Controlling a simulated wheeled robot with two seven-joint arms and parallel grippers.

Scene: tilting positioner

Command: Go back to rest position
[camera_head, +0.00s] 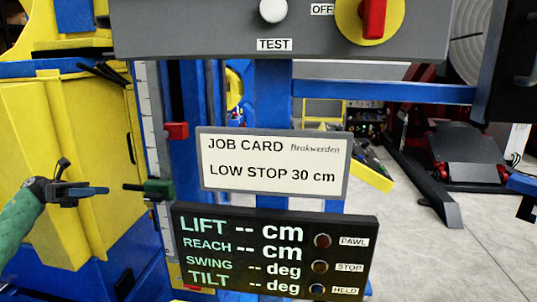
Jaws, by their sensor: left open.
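My left gripper (88,190) comes in from the left on a green arm. Its jaws are open and hold nothing. It stands a short way left of a dark green slider (158,189) on a vertical scale (150,125), with a visible gap between them. A red slider (177,131) sits higher, beside the scale. The job card (275,190) reads "LOW STOP 30 cm". The readout panel (215,262) below it shows dashes for lift, reach, swing and tilt. My right gripper is not seen.
A grey control box (190,35) with a white TEST button (273,10) and a red and yellow switch (372,18) spans the top. A yellow machine body (65,150) stands behind my left gripper. Grey floor (410,250) is open at the lower right.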

